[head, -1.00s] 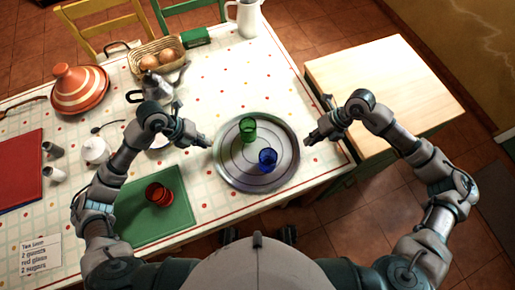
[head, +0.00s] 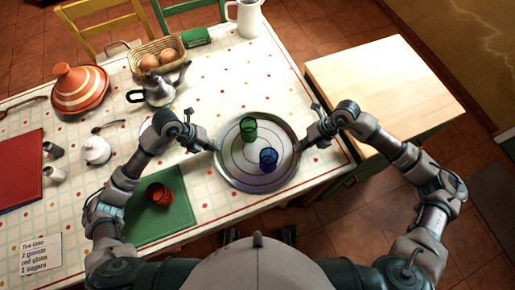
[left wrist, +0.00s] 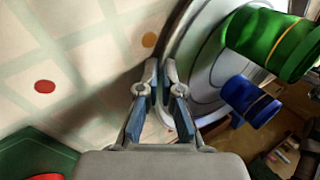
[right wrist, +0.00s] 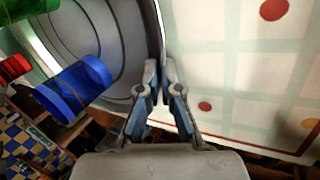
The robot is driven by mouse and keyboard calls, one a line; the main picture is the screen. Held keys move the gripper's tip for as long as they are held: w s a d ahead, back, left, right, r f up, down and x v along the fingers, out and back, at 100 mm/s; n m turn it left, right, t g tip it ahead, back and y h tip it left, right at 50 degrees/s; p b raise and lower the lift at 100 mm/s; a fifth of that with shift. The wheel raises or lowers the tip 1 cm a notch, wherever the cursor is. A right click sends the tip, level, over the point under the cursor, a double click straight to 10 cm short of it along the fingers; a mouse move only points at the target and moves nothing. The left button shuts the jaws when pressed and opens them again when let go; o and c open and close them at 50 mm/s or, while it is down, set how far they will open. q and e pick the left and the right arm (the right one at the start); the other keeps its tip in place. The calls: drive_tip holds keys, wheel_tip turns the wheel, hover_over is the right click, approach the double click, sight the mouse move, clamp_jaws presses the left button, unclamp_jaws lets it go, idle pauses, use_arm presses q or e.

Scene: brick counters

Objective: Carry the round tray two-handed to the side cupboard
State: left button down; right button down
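The round metal tray (head: 232,176) lies on the spotted tablecloth near the table's right edge. A green glass (head: 248,128) and a blue glass (head: 268,158) stand on it, both also in the wrist views. My left gripper (head: 214,147) is at the tray's left rim, its fingertips (left wrist: 160,68) nearly together with the rim between them. My right gripper (head: 301,146) is at the right rim, its fingertips (right wrist: 160,70) closed on the rim in the same way. The side cupboard (head: 380,75) has a bare pale wooden top, right of the table.
A red glass (head: 159,194) stands on a green mat (head: 165,222) at front left. A teapot (head: 160,88), egg basket (head: 150,70), striped tagine (head: 80,90) and white jug (head: 246,18) stand further back. A narrow gap separates table and cupboard.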

use_arm(q)
drive_tip(key=shift+a, duration=0.1)
use_arm(e)
drive_tip(key=shift+d, duration=0.1)
